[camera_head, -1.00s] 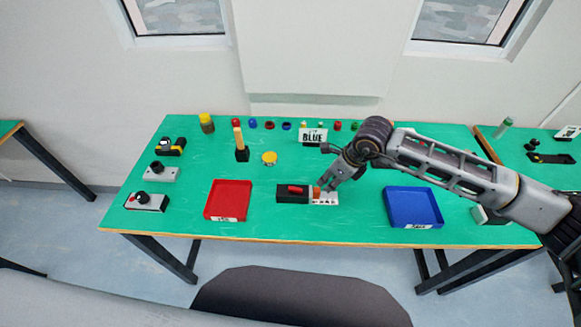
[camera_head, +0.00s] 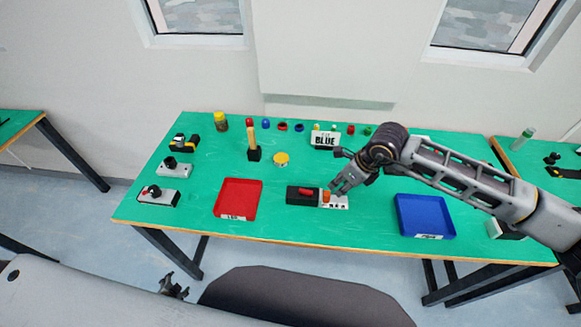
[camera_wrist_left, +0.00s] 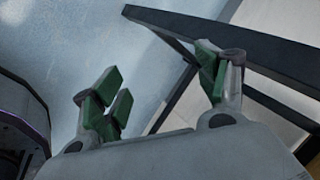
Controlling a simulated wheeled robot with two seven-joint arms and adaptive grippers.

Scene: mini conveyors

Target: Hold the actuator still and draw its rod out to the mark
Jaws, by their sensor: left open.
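The actuator, a black block (camera_head: 298,195) with a red part on top, lies at the middle of the green table in the head view. An orange piece (camera_head: 326,197) shows at its right end, over a white plate (camera_head: 340,204) with dark marks. My right gripper (camera_head: 332,191) is at the orange piece, fingers pointing down-left. Whether its fingers are closed on the piece is too small to tell. My left gripper (camera_head: 175,289) is low at the left, in front of the table and apart from the actuator. In the left wrist view it (camera_wrist_left: 165,85) is open and empty.
A red tray (camera_head: 238,184) lies left of the actuator and a blue tray (camera_head: 426,198) right of it. Small devices (camera_head: 158,196) stand at the table's left end.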

